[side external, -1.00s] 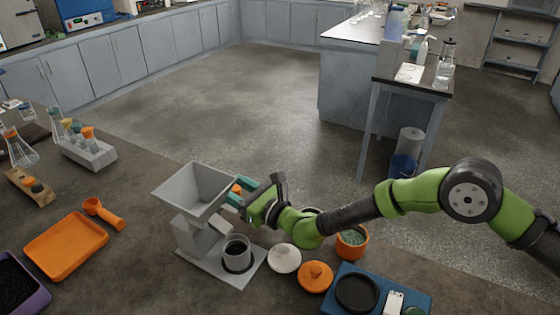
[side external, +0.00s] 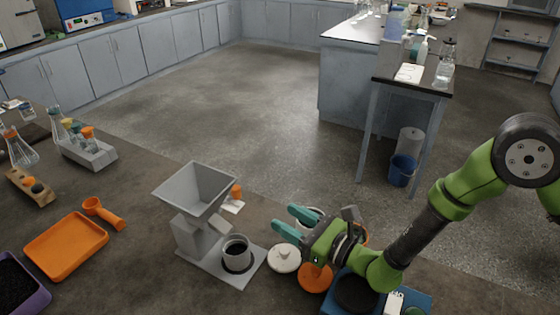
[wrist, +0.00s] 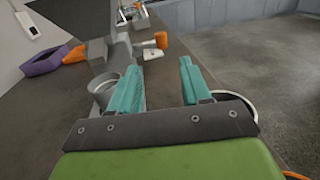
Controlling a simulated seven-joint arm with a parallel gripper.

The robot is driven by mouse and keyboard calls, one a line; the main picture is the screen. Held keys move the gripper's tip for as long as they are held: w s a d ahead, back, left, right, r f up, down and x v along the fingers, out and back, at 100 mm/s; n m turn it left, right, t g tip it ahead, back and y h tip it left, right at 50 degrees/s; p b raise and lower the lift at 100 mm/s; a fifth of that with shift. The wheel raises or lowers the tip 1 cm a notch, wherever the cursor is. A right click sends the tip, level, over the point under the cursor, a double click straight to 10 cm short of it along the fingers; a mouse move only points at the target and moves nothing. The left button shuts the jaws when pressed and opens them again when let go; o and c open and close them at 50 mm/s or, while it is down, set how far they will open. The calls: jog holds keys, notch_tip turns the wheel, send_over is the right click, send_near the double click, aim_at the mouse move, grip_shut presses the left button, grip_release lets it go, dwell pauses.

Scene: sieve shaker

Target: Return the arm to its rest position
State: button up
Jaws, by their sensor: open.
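My gripper (side external: 283,223) has teal fingers on a green and black arm. In the side external view it is over the right part of the bench, above the white lid and the orange lid. The fingers are spread apart with nothing between them, as the wrist view (wrist: 158,82) also shows. The grey sieve shaker (side external: 197,190) with its square hopper stands to the left of my gripper, apart from it. A grey cup with dark contents (side external: 236,252) stands on the shaker's base plate.
A white lid (side external: 284,258) and an orange lid (side external: 316,277) lie below my gripper. A blue device (side external: 422,299) sits under my forearm. The orange tray (side external: 66,246) and scoop (side external: 101,212) lie left. Open floor lies beyond the bench.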

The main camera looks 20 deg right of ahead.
jog(key=shift+s+d, duration=0.25)
jog(key=shift+s, duration=0.1)
notch_tip(320, 180, up, 11)
jog(key=s+a+n+g+y, duration=0.2)
jog(key=s+n+g+y, duration=0.15)
jog(key=n+y, duration=0.2)
jog(key=s+d+r+n+g, duration=0.4)
jog(key=s+r+n+g, duration=0.35)
jog(key=n, duration=0.25)
jog(key=s+d+n+t+h, duration=0.1)
jog(key=s+d+n+h, duration=0.2)
jog(key=d, duration=0.6)
jog(key=s+d+n+t+h, duration=0.1)
jog(key=s+d+n+h, duration=0.2)
jog(key=d+h, duration=0.3)
jog(key=s+d+n+t+h, duration=0.1)
jog(key=s+d+n+h, duration=0.2)
jog(key=d, duration=1)
jog(key=shift+s+f+t+h, duration=0.15)
jog(key=shift+s+t+h, duration=0.25)
jog(key=shift+h, duration=0.65)
